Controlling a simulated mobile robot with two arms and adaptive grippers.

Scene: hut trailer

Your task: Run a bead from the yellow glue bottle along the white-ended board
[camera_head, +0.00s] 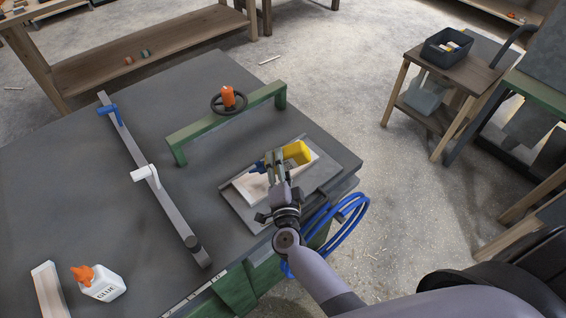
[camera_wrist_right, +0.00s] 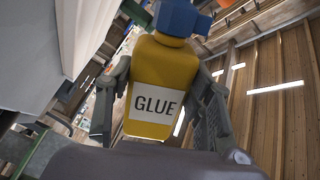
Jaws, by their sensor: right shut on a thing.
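My right gripper (camera_head: 276,168) is shut on the yellow glue bottle (camera_head: 297,152), above the tray on the near right of the table. The bottle is tipped well over, with its blue nozzle (camera_head: 258,166) towards the left. In the right wrist view the bottle (camera_wrist_right: 160,75) sits between both fingers, its GLUE label facing the camera. A pale board (camera_head: 245,186) lies on the tray under the gripper and bottle, which hide part of it. My left gripper is out of view.
A grey tray (camera_head: 322,183) holds the board. Behind it stand a green beam (camera_head: 205,128) and an orange-topped wheel (camera_head: 228,98). A long bar clamp (camera_head: 170,205) lies left. Blue hose (camera_head: 355,205) hangs at right.

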